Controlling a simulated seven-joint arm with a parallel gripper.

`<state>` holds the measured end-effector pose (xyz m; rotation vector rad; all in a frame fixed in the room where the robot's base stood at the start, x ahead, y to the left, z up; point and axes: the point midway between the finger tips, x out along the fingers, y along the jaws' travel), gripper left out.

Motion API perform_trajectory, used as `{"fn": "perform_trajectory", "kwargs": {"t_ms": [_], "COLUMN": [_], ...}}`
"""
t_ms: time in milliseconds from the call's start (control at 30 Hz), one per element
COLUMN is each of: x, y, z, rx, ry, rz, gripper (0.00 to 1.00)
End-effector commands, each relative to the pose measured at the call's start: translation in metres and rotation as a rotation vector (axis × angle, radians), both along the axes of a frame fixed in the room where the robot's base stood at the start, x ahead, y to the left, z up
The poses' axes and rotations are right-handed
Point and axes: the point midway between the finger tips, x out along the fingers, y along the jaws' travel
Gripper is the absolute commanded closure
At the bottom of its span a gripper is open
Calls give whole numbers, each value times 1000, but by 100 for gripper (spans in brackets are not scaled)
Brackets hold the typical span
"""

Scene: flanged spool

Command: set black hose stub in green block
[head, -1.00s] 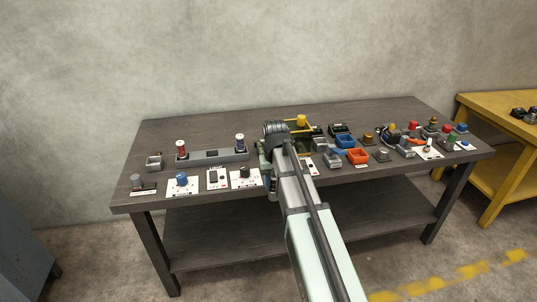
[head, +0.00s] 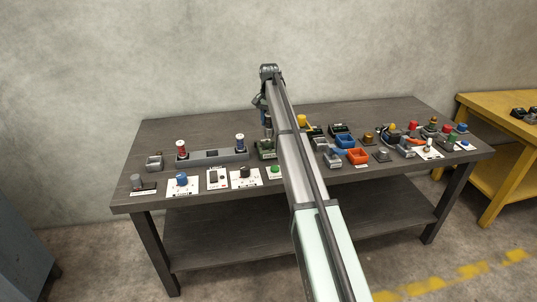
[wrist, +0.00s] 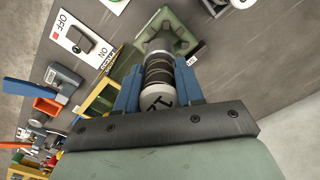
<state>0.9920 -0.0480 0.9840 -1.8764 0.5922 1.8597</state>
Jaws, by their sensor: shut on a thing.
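The black hose stub (wrist: 158,72) is a short cylinder with dark ribbed bands and a pale, marked end. My gripper (wrist: 158,88) is shut on it, with one blue finger on each side. In the head view my gripper (head: 263,101) is raised above the table. The green block (wrist: 178,32) lies just beyond the stub's far end in the wrist view. In the head view the green block (head: 265,150) sits on the table below my gripper, partly beside my arm. I cannot tell whether the stub touches the block.
A grey rack (head: 212,158) with a red spool (head: 181,149) and a dark spool (head: 239,143) stands left of the block. Switch plates line the front edge. Blue (head: 345,141) and orange (head: 357,156) bins and several small parts crowd the right. The back is clear.

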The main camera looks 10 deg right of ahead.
Motion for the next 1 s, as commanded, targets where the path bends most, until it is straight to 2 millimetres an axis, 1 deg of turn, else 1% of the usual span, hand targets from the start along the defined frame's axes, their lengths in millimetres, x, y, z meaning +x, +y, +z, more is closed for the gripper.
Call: {"fn": "perform_trajectory", "kwargs": {"t_ms": [33, 100, 267, 367, 467, 700, 867, 1000], "x": [9, 14, 18, 18, 18, 18, 18, 18], "y": [-1, -1, -2, -2, -1, -1, -2, -2], "z": [3, 4, 4, -1, -14, -51, -62, -77], "rx": [1, 1, 1, 1, 1, 1, 1, 1], "ry": [2, 5, 9, 9, 10, 10, 9, 9], "rz": [-40, -90, -156, -170, -171, -170, -169, -169], "gripper": [100, 100, 100, 100, 100, 100, 100, 100]}}
